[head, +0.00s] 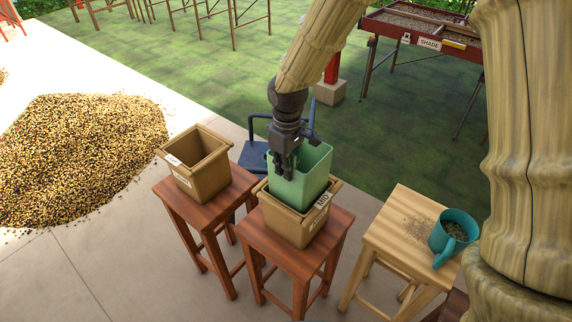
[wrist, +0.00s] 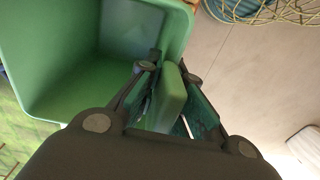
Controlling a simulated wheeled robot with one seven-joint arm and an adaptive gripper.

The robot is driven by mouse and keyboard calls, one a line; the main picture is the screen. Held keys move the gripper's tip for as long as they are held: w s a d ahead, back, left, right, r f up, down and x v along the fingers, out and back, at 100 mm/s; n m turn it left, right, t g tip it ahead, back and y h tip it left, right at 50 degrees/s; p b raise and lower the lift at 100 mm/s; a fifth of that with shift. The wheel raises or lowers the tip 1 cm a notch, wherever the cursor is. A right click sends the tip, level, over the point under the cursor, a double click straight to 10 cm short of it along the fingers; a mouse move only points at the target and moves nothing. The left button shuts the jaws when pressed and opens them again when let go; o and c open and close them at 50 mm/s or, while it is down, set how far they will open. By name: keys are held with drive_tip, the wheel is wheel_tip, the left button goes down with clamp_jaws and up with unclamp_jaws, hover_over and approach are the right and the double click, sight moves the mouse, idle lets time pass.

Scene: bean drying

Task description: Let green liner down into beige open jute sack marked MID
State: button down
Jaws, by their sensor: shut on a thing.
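The green liner (head: 313,165) is an open box-shaped bin. It stands upright with its lower part inside the beige sack (head: 292,229) marked MID, and its upper part rises above the sack's rim. My gripper (head: 283,172) is shut on the liner's near-left wall from above. In the wrist view my gripper (wrist: 168,92) has its fingers on either side of the wall of the green liner (wrist: 75,84), whose inside looks empty. How far the liner's base is from the sack's bottom is hidden.
The MID sack stands on a red-brown stool (head: 328,230). A second beige sack (head: 203,160) stands on another stool (head: 180,204) at left. A bean heap (head: 85,150) lies far left. A blue scale-like thing (head: 252,157) stands behind.

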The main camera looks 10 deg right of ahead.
drive_tip(key=shift+f+b, duration=1.5)
drive_tip(key=shift+f, duration=2)
drive_tip(key=c, duration=1.5)
unclamp_jaws()
wheel_tip(320, 180, up, 12)
drive_tip(key=shift+w+d+f, duration=0.1)
drive_tip(key=shift+d, duration=0.05)
